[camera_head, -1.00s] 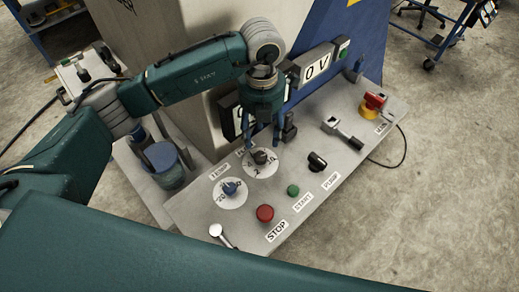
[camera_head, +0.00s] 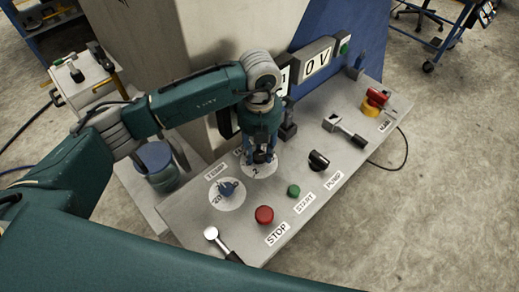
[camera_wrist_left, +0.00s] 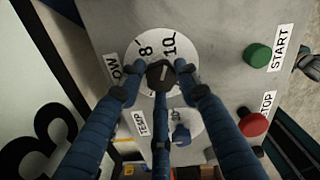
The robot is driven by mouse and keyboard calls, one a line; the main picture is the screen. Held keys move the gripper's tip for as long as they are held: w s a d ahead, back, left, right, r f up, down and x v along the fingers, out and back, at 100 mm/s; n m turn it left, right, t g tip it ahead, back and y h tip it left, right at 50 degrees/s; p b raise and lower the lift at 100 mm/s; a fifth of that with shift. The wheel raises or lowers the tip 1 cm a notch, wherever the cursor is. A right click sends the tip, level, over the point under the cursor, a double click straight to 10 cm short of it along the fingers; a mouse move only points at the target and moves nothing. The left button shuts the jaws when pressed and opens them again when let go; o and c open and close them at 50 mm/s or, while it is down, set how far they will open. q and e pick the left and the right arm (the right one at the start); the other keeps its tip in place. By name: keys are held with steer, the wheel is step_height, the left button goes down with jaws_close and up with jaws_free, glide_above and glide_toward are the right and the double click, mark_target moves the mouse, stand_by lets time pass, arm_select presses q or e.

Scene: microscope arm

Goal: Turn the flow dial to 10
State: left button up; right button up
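The flow dial is a black knob (camera_wrist_left: 160,75) on a round white scale (camera_wrist_left: 140,50). In the head view the dial's scale (camera_head: 262,171) is partly hidden by my left gripper (camera_head: 261,158). The three blue fingers of my left gripper (camera_wrist_left: 160,82) point down around the knob, open, with small gaps visible at its sides. My right gripper is not in view.
The blue temp dial (camera_head: 227,189) sits close to the flow dial. The red stop button (camera_head: 264,214), green start button (camera_head: 294,191) and black pump knob (camera_head: 318,160) are on the same panel (camera_head: 190,225). Displays (camera_head: 317,62) stand behind; a red-and-yellow switch (camera_head: 375,101) is far right.

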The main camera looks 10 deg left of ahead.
mark_target(260, 153)
arm_select(q)
steer(key=shift+r, duration=0.1)
steer(key=shift+c, duration=0.9)
steer(key=shift+w+f+m+b, duration=0.2)
steer(key=shift+m+b, duration=0.2)
steer(key=shift+b, duration=0.45)
steer(key=shift+r, duration=0.1)
steer(key=shift+s+d+r, duration=0.1)
steer(key=shift+r, duration=0.1)
steer(key=o, duration=1.1)
steer(key=shift+f, duration=0.1)
step_height(260, 153, up, 12)
